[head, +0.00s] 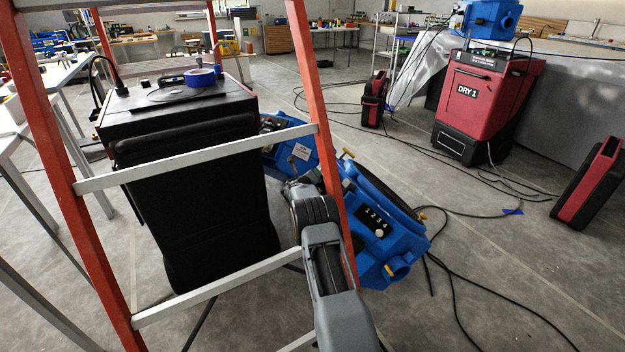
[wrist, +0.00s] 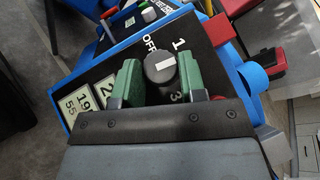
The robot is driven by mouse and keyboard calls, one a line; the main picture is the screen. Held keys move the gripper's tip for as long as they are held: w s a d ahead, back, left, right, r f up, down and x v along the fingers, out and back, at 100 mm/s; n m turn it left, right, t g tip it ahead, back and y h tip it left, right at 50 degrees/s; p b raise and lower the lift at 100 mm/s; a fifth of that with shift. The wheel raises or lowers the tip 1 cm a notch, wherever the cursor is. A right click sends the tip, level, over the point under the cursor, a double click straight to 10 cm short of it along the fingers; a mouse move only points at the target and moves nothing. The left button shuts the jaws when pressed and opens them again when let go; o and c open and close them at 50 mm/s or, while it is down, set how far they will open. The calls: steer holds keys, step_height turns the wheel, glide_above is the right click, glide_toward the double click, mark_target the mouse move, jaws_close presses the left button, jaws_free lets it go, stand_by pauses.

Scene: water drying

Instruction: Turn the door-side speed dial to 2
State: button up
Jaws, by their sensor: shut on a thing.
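A round dark dial (wrist: 160,66) with a white bar mark sits on the black panel (wrist: 205,45) of a blue machine in the wrist view. "OFF" and "1" are printed beyond the dial, and a "3" is partly visible on the near side. The white bar lies slantwise across the dial; I cannot tell which end points. The green fingers of my gripper (wrist: 159,78) are shut on the dial, one on each side. In the head view, my arm reaches past the ladder to a blue machine (head: 298,145); the dial is not clear there.
An orange-railed ladder (head: 319,135) with grey rungs stands close in front. A black cabinet (head: 200,200) is behind it. Another blue machine (head: 375,225) with a numbered panel lies right of my arm. Cables run over the floor; a red "DRY 1" unit (head: 480,100) stands farther right.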

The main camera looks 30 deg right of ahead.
steer(key=m+h+b, duration=0.1)
steer(key=m+b, duration=0.1)
steer(key=m+g+h+b, duration=0.1)
steer(key=b, duration=0.1)
steer(key=shift+w+a+f+m+h, duration=0.15)
steer(key=shift+f+m+h, duration=0.25)
steer(key=shift+m+g+h+b, duration=0.5)
steer(key=shift+m+g+b, duration=0.1)
steer(key=shift+m+b, duration=0.15)
steer(key=shift+r+m+g, duration=0.2)
steer(key=shift+m+g, duration=0.05)
steer(key=shift+g, duration=0.05)
steer(key=o, duration=0.9)
steer(key=shift+o, duration=0.2)
steer(key=p+v, duration=0.4)
steer(key=v, duration=0.9)
steer(key=shift+a+f, duration=0.25)
steer(key=shift+a, duration=0.15)
